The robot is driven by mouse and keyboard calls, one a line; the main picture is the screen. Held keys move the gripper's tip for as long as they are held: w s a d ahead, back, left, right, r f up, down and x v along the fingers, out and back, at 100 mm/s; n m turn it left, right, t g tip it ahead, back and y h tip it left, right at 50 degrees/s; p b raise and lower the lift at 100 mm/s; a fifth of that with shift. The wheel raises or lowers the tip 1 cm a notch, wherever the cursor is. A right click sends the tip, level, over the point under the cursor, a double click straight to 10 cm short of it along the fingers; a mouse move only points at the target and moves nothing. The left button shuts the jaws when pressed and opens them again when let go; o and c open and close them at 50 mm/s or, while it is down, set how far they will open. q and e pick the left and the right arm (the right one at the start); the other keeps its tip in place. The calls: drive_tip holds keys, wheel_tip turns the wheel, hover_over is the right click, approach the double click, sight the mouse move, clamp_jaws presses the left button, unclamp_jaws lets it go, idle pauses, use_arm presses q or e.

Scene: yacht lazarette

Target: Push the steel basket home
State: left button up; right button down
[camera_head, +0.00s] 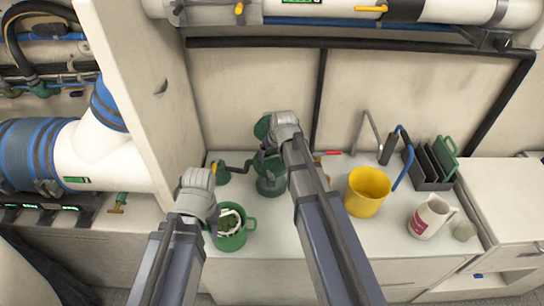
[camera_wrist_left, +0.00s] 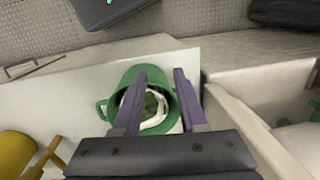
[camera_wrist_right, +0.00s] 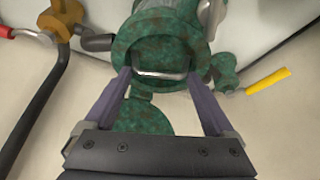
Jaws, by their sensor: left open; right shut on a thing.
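A steel handle (camera_wrist_right: 162,74) of the steel basket spans between my right fingers; the rest of the basket is hidden. My right gripper (camera_head: 282,135) is over the strainer and is shut on the basket's handle. My left gripper (camera_head: 200,185) is open and empty above the green bucket (camera_head: 233,238), which holds something green and white; it shows in the left wrist view (camera_wrist_left: 108,108).
A yellow jug (camera_head: 367,192), a white labelled bottle (camera_head: 428,218) and a dark rack (camera_head: 432,165) stand to the right. A tall partition (camera_head: 135,75) rises at left. Pipes run along the top.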

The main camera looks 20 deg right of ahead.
drive_tip(key=shift+f, duration=0.1)
unclamp_jaws()
drive_tip(key=a+p+v, duration=0.1)
drive_tip(key=p+v, duration=1)
drive_tip(key=v, duration=0.1)
drive_tip(key=s+a+n+g+h, duration=0.1)
drive_tip(key=s+a+g, duration=0.1)
drive_tip(key=s+a, duration=0.4)
drive_tip(key=s+a+f+n+g+h, duration=0.1)
drive_tip(key=s+a+g, duration=0.1)
drive_tip(key=s+a, duration=0.5)
drive_tip(key=s, duration=0.6)
drive_tip(key=shift+s+f+n+g, duration=0.15)
drive_tip(key=shift+n+g, duration=0.15)
drive_tip(key=shift+g, duration=0.1)
drive_tip(key=shift+a, duration=0.1)
